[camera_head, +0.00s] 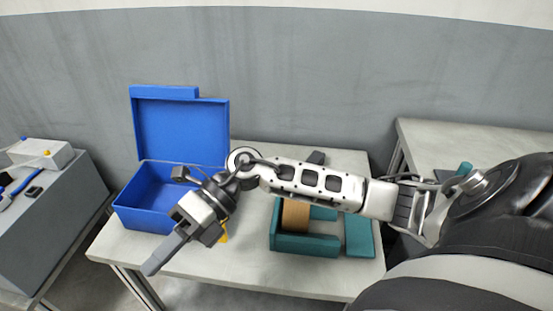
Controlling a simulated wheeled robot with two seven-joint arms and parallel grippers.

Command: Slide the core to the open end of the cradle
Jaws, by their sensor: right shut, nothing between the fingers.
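The teal cradle (306,246) sits on the right part of the light table. The brown core (296,216) stands inside it toward the left, with its upper part hidden behind my right arm. The arm also covers the back of the cradle, so I cannot tell which end is open. My right gripper (152,268) is shut and empty. It is left of the cradle, in front of the blue box and near the table's front left edge, pointing down and left. My left gripper is not in view.
An open blue box (138,218) with its lid raised stands at the table's left. A small yellow thing (224,237) shows beside my right gripper. A dark object (316,158) is partly hidden behind my arm. A grey side unit (62,215) stands left; another table (480,134) stands right.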

